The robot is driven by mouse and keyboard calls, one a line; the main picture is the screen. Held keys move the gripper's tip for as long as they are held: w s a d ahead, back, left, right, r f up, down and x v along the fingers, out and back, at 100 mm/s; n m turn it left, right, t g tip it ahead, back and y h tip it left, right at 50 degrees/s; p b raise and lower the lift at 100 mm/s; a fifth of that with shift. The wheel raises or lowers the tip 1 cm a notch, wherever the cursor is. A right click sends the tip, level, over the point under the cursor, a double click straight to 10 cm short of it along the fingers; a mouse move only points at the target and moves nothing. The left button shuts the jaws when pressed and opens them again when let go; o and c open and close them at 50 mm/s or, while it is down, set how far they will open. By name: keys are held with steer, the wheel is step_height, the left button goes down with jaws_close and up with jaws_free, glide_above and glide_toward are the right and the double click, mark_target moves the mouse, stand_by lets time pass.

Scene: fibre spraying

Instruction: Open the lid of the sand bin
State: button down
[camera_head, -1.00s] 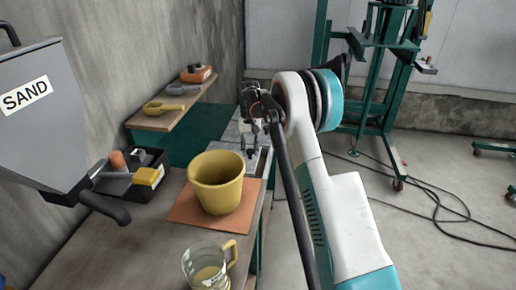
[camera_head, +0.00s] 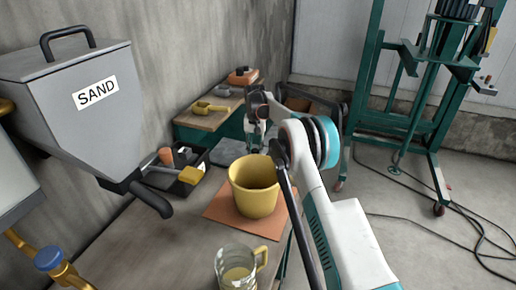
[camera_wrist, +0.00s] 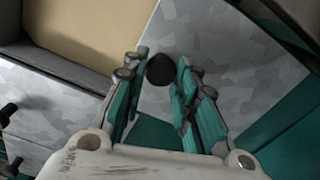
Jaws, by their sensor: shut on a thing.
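A grey hopper (camera_head: 95,115) labelled SAND hangs at the left in the head view, with a black handle on top. My gripper (camera_wrist: 160,60) is shut on a black knob (camera_wrist: 160,71) between its fingertips. Behind the knob is a mottled grey metal panel (camera_wrist: 225,65), tilted in the picture; it looks like a lid. Beside it, a grey-walled opening shows a flat beige surface (camera_wrist: 75,30), perhaps sand. In the head view my gripper (camera_head: 257,135) is beyond the yellow bucket, well right of the hopper. My arm hides part of that area.
The yellow bucket (camera_head: 254,188) stands on an orange board (camera_head: 222,208) on the workbench. A clear measuring jug (camera_head: 237,268) is in front. A black tray (camera_head: 182,183) of tools lies near the hopper. A green frame (camera_head: 420,100) and cables occupy the floor at right.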

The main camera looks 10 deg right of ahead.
steer(key=c, duration=1.3)
jaws_free()
step_height(320, 180, up, 12)
